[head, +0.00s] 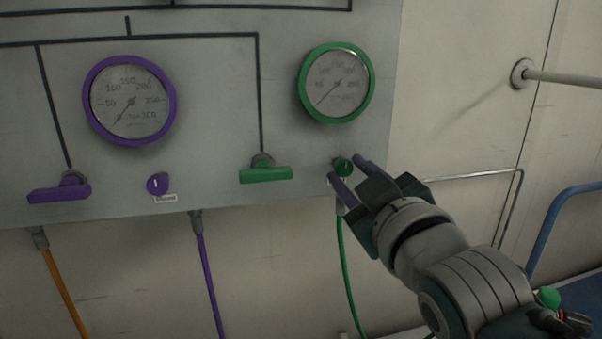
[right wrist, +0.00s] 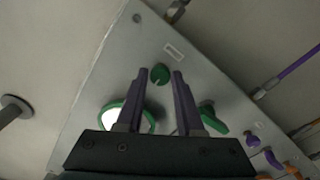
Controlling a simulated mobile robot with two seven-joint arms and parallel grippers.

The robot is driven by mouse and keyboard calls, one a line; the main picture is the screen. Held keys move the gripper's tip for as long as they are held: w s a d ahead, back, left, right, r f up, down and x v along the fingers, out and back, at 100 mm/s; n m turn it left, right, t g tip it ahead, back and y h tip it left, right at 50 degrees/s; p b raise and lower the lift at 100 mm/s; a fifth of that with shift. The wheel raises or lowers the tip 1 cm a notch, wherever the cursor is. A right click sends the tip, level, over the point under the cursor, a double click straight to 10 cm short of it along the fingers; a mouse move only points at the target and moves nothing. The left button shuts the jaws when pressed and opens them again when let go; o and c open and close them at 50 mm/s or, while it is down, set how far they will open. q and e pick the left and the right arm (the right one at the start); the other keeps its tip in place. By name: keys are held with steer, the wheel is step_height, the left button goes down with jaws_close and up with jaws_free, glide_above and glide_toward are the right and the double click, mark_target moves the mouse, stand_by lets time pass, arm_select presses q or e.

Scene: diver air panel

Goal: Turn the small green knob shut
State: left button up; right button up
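The small green knob (head: 344,166) sits low on the right of the grey panel, below the green-rimmed gauge (head: 304,92). My right gripper (head: 348,169) is open, with its purple fingers at the knob, one on each side in the picture. In the right wrist view the small green knob (right wrist: 160,74) shows between the two fingertips (right wrist: 161,73), with a gap on both sides. I cannot tell how deep the fingers reach around it. Its label is partly hidden by a finger in the head view. My left gripper is not in view.
A green lever handle (head: 265,175) is left of the knob, and a green hose (head: 346,265) hangs below. A small purple knob (head: 157,184), purple lever (head: 59,193) and purple-rimmed gauge (head: 88,100) are farther left. A blue rail (head: 556,222) stands at right.

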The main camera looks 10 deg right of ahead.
steer(key=o, duration=0.4)
steer(key=shift+c, duration=0.2)
steer(key=shift+s, duration=0.1)
steer(key=s, duration=0.9)
steer(key=shift+s+d+p, duration=0.15)
steer(key=shift+s+p, duration=0.15)
steer(key=shift+s, duration=0.05)
